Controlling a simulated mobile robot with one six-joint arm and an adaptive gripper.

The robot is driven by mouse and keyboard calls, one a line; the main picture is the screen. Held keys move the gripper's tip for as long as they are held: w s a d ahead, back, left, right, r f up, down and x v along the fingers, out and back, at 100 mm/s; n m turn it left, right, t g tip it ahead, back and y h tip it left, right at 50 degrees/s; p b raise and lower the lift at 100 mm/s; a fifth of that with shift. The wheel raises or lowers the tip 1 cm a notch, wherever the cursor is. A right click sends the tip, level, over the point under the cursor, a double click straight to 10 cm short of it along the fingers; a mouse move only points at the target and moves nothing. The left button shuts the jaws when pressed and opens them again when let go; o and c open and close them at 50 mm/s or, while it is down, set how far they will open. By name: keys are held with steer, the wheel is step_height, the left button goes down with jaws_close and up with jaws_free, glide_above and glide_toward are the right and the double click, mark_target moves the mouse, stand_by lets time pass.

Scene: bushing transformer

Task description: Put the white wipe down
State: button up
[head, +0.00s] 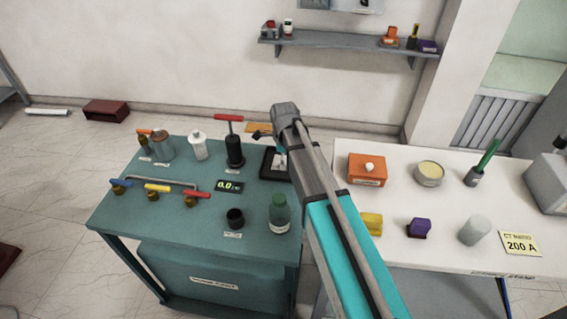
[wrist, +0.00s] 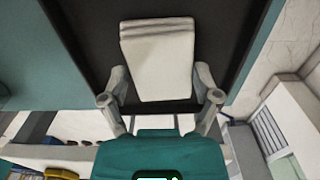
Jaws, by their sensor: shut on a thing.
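The white wipe (wrist: 158,60) is a folded pale cloth that fills the middle of the wrist view. My gripper (wrist: 160,92) is shut on it, with one grey finger on each side. Behind the wipe is a flat black tray (wrist: 80,50) on the teal cart top. In the head view the black tray (head: 268,171) is at the cart's right edge, partly hidden by my arm. The wipe is mostly hidden there. I cannot tell whether the wipe touches the tray.
The teal cart (head: 150,222) carries a black pump with a red handle (head: 235,150), a green-capped bottle (head: 279,213), a black cup (head: 235,218) and coloured valves (head: 157,193). A white table (head: 325,165) with an orange box (head: 367,170) stands to the right.

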mark_target(285, 161)
stand_by(0.3)
steer(key=o, duration=0.8)
steer(key=shift+f, duration=0.1)
step_height(285, 161, up, 12)
steer(key=p, duration=1.2)
steer(key=shift+s+d, duration=0.1)
stand_by(0.6)
